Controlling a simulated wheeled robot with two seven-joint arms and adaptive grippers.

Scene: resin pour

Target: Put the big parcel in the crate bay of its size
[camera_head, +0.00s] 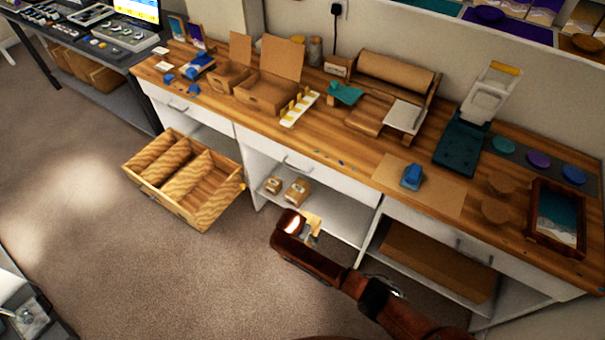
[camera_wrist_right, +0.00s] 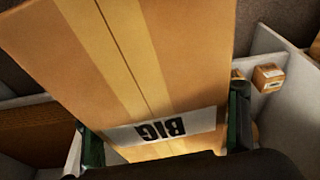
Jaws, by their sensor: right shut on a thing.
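The big parcel (camera_wrist_right: 85,65) is a brown cardboard box with a tape strip and a white label reading BIG, upside down in the right wrist view. My right gripper (camera_wrist_right: 166,130) is shut on it, one finger at each side of the label end. In the head view the parcel (camera_head: 314,224) is mostly hidden behind my right wrist, in front of the open shelf. The wooden crate (camera_head: 160,200) is at the left, with dividers making long bays; no parcel shows in them. No bay size marks are readable. My left gripper is not in view.
Two smaller parcels, one (camera_head: 273,185) beside another (camera_head: 298,190), sit on the open shelf (camera_head: 335,222) under the workbench. A large brown box (camera_head: 440,262) fills the lower right shelf. The carpet (camera_head: 85,215) left of the crate is clear.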

